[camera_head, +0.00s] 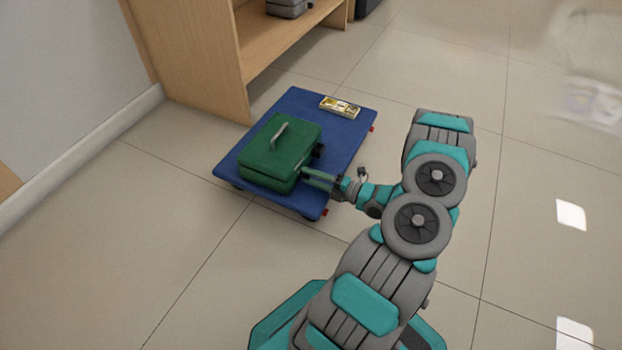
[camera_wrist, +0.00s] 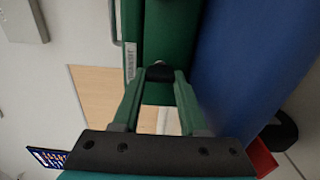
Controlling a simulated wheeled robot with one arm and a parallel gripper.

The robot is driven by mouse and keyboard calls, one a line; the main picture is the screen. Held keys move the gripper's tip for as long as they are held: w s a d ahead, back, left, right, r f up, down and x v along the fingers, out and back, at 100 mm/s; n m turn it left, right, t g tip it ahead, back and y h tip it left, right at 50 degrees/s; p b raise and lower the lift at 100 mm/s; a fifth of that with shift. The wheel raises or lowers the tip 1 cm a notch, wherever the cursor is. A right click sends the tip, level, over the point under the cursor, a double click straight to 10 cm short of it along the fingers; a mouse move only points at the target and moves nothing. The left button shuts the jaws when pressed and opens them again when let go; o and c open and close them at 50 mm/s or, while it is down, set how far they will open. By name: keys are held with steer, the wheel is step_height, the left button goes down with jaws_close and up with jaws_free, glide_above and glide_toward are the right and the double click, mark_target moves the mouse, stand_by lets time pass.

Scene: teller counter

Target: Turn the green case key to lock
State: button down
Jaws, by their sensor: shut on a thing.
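The green case (camera_head: 270,160) lies flat on a blue platform (camera_head: 345,140), with its grey handle (camera_head: 279,135) on top. A dark part (camera_head: 318,151) shows on its right side in the head view. My gripper (camera_head: 305,174) reaches that side from the right. In the wrist view my gripper (camera_wrist: 161,78) is shut on a small dark key (camera_wrist: 159,72) at the face of the green case (camera_wrist: 168,35). A pale label (camera_wrist: 130,60) is beside it. The key is hidden in the head view, and I cannot tell its turn angle.
A small yellow and white box (camera_head: 340,107) lies on the platform's far end. A wooden shelf unit (camera_head: 205,60) stands behind the platform, near a grey wall (camera_head: 75,60). The tiled floor (camera_head: 120,260) is clear in front and to the right.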

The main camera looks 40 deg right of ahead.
stand_by(0.4)
steer(key=shift+c, duration=2.2)
jaws_free()
steer(key=v, duration=0.7)
steer(key=shift+s+p, duration=0.35)
steer(key=shift+s+d, duration=0.1)
steer(key=shift+d, duration=0.05)
